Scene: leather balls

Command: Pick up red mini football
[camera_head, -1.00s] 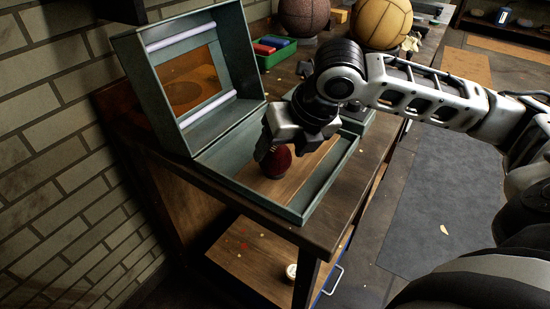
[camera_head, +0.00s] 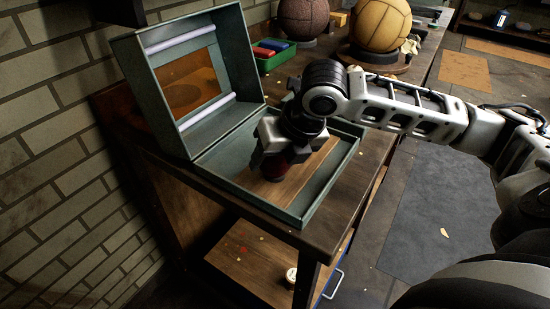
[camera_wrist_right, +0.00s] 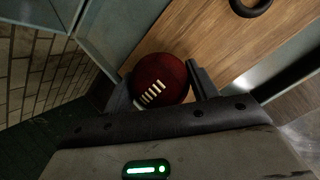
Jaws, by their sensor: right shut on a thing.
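The red mini football (camera_wrist_right: 162,78) is dark red with white laces, seen between the two fingers of my right gripper (camera_wrist_right: 160,88) in the right wrist view. In the head view the ball (camera_head: 276,172) is mostly hidden under my right gripper (camera_head: 278,166), low inside the open grey-green box (camera_head: 310,212). My right gripper is shut on the ball. Whether the ball touches the box's wooden floor (camera_head: 303,172) is hard to tell. My left gripper is not in view.
The box's raised lid (camera_head: 250,75) with an orange window stands at the left. Behind are a green tray (camera_head: 270,62) with red and blue blocks, a brown ball (camera_head: 303,16) and a yellow ball (camera_head: 382,22). A black ring (camera_wrist_right: 250,5) lies inside the box.

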